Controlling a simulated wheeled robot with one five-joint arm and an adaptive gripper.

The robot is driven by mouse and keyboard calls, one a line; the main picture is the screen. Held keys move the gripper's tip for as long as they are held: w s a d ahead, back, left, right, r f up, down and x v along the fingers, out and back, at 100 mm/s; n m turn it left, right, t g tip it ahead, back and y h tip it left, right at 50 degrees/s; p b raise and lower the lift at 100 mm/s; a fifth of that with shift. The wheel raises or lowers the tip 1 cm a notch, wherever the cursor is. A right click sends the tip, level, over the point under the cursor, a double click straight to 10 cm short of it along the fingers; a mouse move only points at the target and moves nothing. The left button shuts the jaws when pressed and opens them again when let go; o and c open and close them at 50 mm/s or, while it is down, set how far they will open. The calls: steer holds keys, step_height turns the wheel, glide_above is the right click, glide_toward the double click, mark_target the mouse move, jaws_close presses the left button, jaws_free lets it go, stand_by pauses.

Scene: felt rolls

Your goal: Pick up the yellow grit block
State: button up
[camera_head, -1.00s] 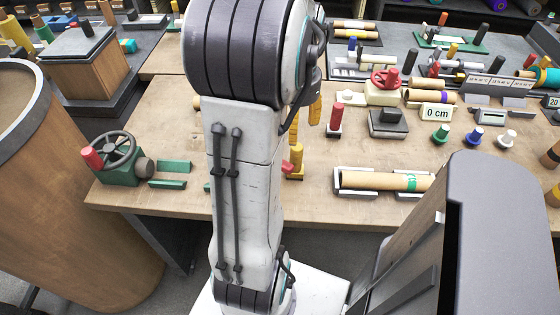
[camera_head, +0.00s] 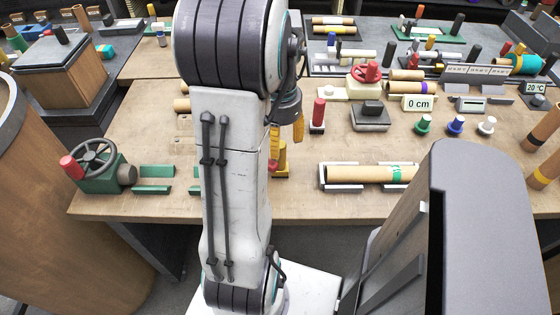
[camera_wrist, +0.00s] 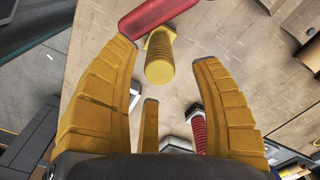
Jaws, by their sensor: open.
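The yellow grit block (camera_head: 282,160) appears as a yellow round upright piece on a wider yellow foot, standing near the front edge of the wooden table. In the wrist view it shows as a yellow knob (camera_wrist: 160,62) between the tips of my fingers, in line with the opening. My gripper (camera_head: 287,133) has yellow fingers and hangs just above the block, partly hidden behind my arm in the head view. In the wrist view my gripper (camera_wrist: 165,58) is wide open and empty. I cannot tell whether any finger touches the block.
A red-handled piece (camera_wrist: 155,14) lies close beside the block in the wrist view. A red upright handle (camera_head: 318,115) stands to the right, and a cardboard roll (camera_head: 358,174) lies in a cradle. Green strips (camera_head: 152,188) and a handwheel (camera_head: 95,160) are left.

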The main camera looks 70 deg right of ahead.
steer(key=shift+f, duration=0.85)
jaws_close()
